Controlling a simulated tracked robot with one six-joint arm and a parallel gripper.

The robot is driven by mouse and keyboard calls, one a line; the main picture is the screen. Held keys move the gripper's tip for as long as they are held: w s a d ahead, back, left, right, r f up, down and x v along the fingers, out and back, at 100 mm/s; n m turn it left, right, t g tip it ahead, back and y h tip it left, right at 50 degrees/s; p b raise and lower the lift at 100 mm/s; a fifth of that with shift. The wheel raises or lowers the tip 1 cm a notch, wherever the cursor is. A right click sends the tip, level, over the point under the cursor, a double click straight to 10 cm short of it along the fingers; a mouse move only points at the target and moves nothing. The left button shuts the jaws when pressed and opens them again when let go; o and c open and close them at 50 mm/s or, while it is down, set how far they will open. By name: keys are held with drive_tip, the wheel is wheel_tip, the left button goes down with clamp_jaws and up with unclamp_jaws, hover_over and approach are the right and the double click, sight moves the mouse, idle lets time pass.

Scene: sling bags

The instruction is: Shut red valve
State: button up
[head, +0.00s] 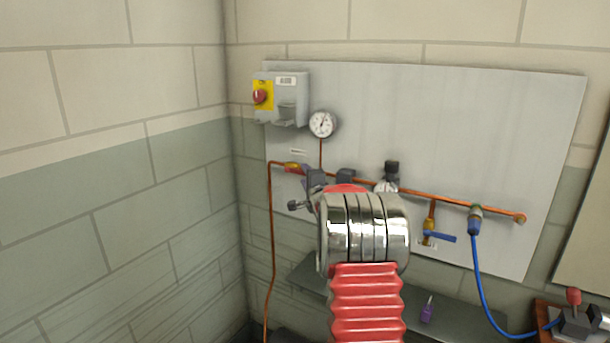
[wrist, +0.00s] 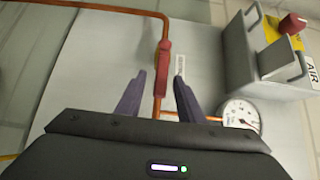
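The red valve (head: 292,167) sits on the copper pipe near the panel's left side, below the gauge. In the wrist view its red handle (wrist: 163,62) appears to lie along the pipe. My gripper (head: 307,174) is close to the valve at its right in the head view. In the wrist view my gripper (wrist: 160,77) is open, its two dark purple fingers apart on either side of the pipe. The lower handle reaches into the gap between the fingertips; I cannot tell whether they touch it. My arm hides part of the pipe in the head view.
A grey box with a red knob (head: 260,97) and a round gauge (head: 322,124) are above the valve. A blue-handled valve (head: 440,237) and blue hose (head: 482,290) are to the right. A purple padlock (head: 427,312) lies on the shelf below.

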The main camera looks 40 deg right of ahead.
drive_tip(key=shift+x, duration=1.1)
drive_tip(key=shift+c, duration=0.7)
clamp_jaws()
drive_tip(key=shift+d, duration=0.1)
